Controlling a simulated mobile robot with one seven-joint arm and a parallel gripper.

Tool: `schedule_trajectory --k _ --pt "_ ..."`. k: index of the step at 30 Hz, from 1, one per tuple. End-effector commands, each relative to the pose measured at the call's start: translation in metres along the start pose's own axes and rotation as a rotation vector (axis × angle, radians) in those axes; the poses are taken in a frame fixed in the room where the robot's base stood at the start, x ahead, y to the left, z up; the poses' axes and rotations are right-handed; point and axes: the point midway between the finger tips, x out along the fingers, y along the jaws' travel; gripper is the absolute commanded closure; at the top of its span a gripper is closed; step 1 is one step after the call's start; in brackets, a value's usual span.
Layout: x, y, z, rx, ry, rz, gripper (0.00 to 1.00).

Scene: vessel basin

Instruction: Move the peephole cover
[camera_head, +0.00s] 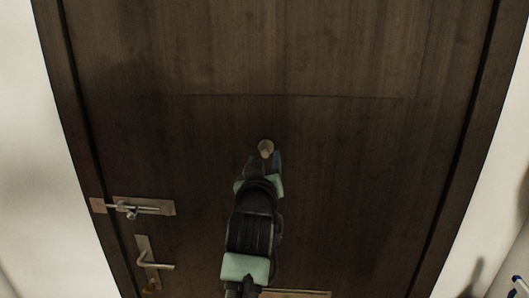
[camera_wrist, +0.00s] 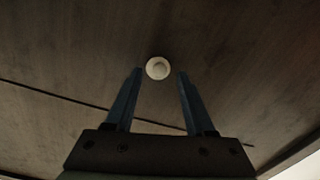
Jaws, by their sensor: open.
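The peephole cover (camera_head: 266,147) is a small round pale-brown disc on the dark wooden door (camera_head: 350,180), near the middle of the head view. In the wrist view the cover (camera_wrist: 158,68) is a pale round disc with a raised centre. My gripper (camera_wrist: 160,73) is open, with its two blue fingers apart and nothing between them but door and cover in the picture. The cover appears between and slightly beyond the fingertips. In the head view my gripper (camera_head: 265,160) is just below the cover. I cannot tell whether the fingers touch the door.
A metal slide bolt (camera_head: 143,207) and a lever handle (camera_head: 155,264) are on the door's lower left. A metal plate (camera_head: 295,294) shows at the bottom edge. White walls (camera_head: 30,120) flank the door frame. The door around the cover is flat and clear.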

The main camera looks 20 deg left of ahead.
Motion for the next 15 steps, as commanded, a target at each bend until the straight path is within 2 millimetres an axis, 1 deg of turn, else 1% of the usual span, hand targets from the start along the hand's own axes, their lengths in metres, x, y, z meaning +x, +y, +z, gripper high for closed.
schedule_trajectory --k 3,6,15 --pt "0.009 0.001 -0.001 0.001 -0.001 0.000 0.46" --pt "0.014 0.001 0.000 0.002 0.000 0.000 0.46" --pt "0.016 0.000 0.001 0.001 0.000 0.000 0.46"
